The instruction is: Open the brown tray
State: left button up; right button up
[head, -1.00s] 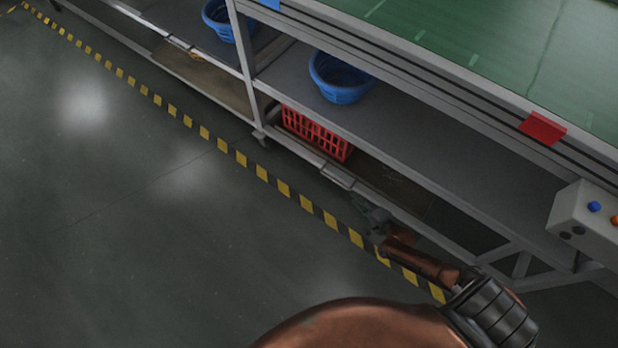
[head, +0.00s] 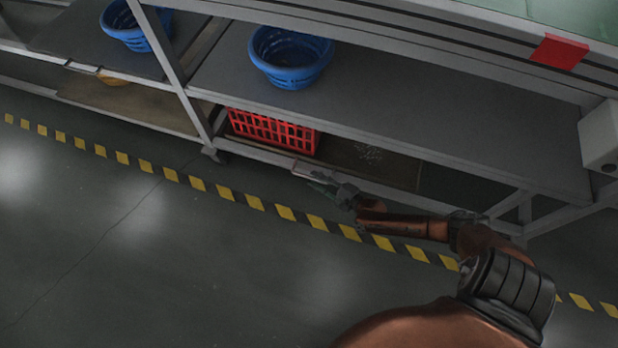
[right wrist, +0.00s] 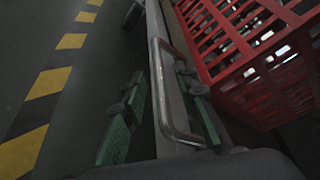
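The brown tray (head: 395,165) forms the low shelf at the foot of the bench and carries the red basket at its left. Its metal handle (head: 308,170) is on the front edge, near the basket. My right gripper (head: 322,188) is at the handle. In the right wrist view, the handle (right wrist: 160,85) lies between the two green fingers of the right gripper (right wrist: 158,100). The fingers are apart, one outside the handle and one seemingly within its loop. I see no grip on it. My left gripper is not in view.
The red basket (head: 270,130) also shows close by in the right wrist view (right wrist: 245,50). Blue baskets (head: 290,58) stand on the shelf above. A yellow-black floor stripe (head: 255,202) runs before the bench. The floor in front is clear.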

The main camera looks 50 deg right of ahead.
jog(key=shift+x, duration=0.9)
grip_shut()
